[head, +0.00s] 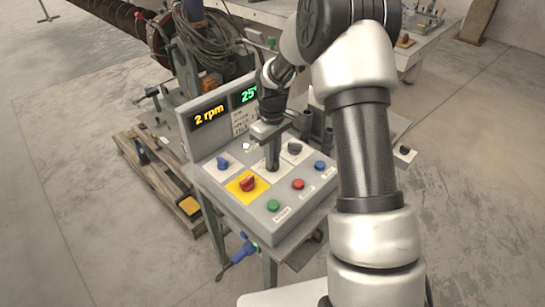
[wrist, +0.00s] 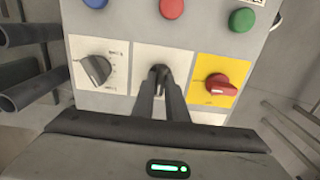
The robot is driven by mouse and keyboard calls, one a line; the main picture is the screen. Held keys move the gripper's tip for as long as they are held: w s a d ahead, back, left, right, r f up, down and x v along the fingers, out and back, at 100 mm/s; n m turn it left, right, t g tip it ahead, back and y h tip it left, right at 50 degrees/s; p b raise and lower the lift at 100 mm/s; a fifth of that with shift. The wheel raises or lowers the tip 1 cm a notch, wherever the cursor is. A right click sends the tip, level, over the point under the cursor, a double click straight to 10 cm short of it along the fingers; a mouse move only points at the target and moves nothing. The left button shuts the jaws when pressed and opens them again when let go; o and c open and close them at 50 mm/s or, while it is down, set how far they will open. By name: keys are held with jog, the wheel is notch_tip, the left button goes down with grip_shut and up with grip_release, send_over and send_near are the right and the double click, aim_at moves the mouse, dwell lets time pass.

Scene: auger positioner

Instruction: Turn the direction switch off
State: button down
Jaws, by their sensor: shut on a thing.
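A grey control panel (head: 228,178) carries rotary switches on plates and several push buttons. My gripper (head: 272,166) reaches down to the middle white plate of the panel. In the wrist view my gripper (wrist: 162,82) has its two fingers closed around a small dark switch knob (wrist: 159,69) on that white plate. The fingers hide most of the knob, so its angle cannot be told. The plate's label cannot be read, so I cannot confirm it as the direction switch.
A red switch (wrist: 221,87) on a yellow plate and a dark grey knob (wrist: 96,70) flank the held knob. A blue knob (head: 222,163) sits at the panel's back left. A display (head: 209,116) reads "2 rpm". Dark upright tubes (head: 306,122) stand close behind my gripper.

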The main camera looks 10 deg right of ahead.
jog(key=c, duration=1.8)
grip_release()
jog(key=shift+o, duration=0.2)
jog(key=shift+r, duration=0.1)
notch_tip(320, 180, up, 17)
jog(key=shift+r+p, duration=0.15)
jog(key=shift+p, duration=0.2)
